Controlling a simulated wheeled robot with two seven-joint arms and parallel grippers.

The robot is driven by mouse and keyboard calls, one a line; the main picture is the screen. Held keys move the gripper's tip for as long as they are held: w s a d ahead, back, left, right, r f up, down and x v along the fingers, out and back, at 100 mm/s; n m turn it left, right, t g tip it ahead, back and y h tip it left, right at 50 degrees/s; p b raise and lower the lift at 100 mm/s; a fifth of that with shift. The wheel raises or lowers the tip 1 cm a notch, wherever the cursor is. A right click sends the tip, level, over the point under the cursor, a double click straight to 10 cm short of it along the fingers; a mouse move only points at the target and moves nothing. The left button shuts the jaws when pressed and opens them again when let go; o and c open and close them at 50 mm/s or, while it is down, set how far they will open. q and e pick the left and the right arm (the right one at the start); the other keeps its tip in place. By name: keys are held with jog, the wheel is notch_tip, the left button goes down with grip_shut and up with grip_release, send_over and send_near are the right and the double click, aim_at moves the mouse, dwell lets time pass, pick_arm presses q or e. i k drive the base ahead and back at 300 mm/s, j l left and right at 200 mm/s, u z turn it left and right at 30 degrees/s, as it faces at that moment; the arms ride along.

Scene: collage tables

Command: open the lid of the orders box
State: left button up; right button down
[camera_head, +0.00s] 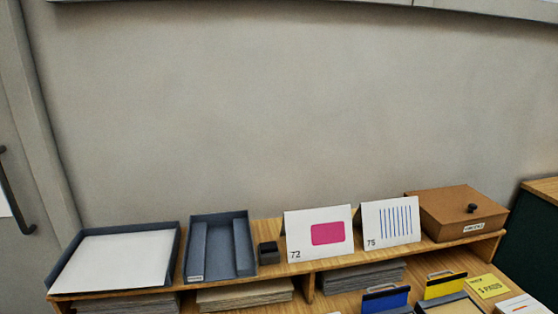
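A brown box (440,219) with a flat lid stands at the right end of the wooden shelf. Its lid (452,203) looks closed and has a small dark knob (472,208) near the front right. A small white label (474,228) is on its front, and its writing is too small to read surely. Neither of my grippers shows in the head view.
Left of the box stand two folded cards, 75 (391,223) and 72 (319,233). Further left are a small dark block (268,253), a grey tray (190,264) and a tray with white paper (61,280). Paper stacks, blue and yellow items lie below.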

aim_at(457, 203)
jog(key=i+l+u, duration=0.1)
jog(key=l+u, duration=0.25)
jog(key=l, duration=3.35)
